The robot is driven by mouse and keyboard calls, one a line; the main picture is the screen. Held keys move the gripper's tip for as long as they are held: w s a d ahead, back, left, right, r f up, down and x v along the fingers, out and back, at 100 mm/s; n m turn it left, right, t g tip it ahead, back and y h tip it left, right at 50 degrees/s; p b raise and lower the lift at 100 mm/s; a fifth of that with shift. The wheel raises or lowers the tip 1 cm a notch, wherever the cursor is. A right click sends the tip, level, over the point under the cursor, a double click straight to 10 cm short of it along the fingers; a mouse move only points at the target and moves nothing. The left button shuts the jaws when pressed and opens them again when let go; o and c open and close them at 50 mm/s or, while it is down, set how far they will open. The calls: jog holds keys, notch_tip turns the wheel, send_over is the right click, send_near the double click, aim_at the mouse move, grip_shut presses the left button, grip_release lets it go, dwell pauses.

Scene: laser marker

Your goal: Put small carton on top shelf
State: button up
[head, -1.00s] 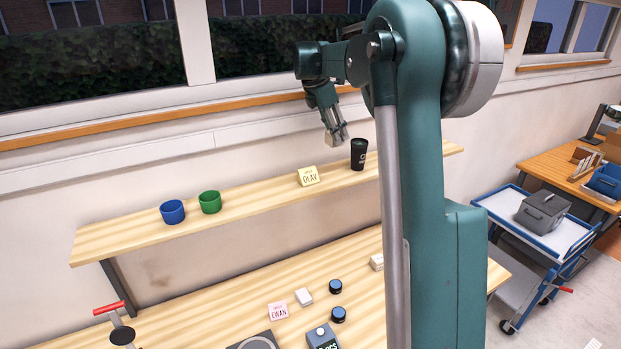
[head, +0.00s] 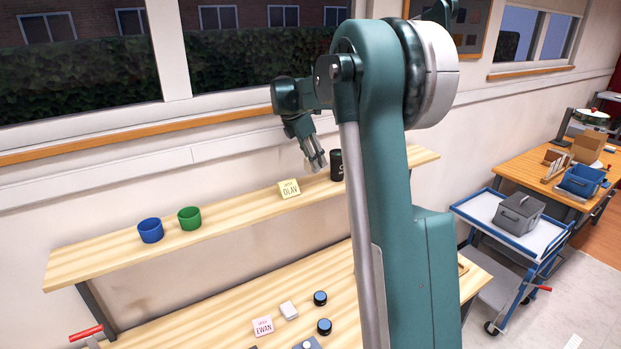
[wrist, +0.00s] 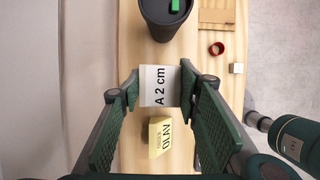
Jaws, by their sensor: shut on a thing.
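My gripper (head: 316,164) is just above the top shelf (head: 110,250), between the black cup (head: 337,165) and the yellow OLAV sign (head: 289,189). In the wrist view its fingers (wrist: 160,88) are shut on a small white carton (wrist: 159,86) marked "A 2 cm". The black cup (wrist: 166,15) is close ahead of the carton and the OLAV sign (wrist: 160,137) close behind it. I cannot tell whether the carton touches the shelf. In the head view the carton is hardly visible at the fingertips.
A blue cup (head: 150,230) and a green cup (head: 189,218) stand on the shelf's left part. The bench below holds a pink EWAN sign (head: 263,326), a white block (head: 288,310) and dark round pieces (head: 320,298). The wall runs behind the shelf.

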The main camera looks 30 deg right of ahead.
aim_at(307, 161)
jog(key=shift+f, duration=1.2)
jog(key=shift+f+p, duration=0.3)
jog(key=shift+f, duration=1.75)
jog(key=shift+f, duration=0.15)
jog(key=o, duration=0.9)
jog(key=b+v, duration=0.1)
jog(key=v, duration=1.1)
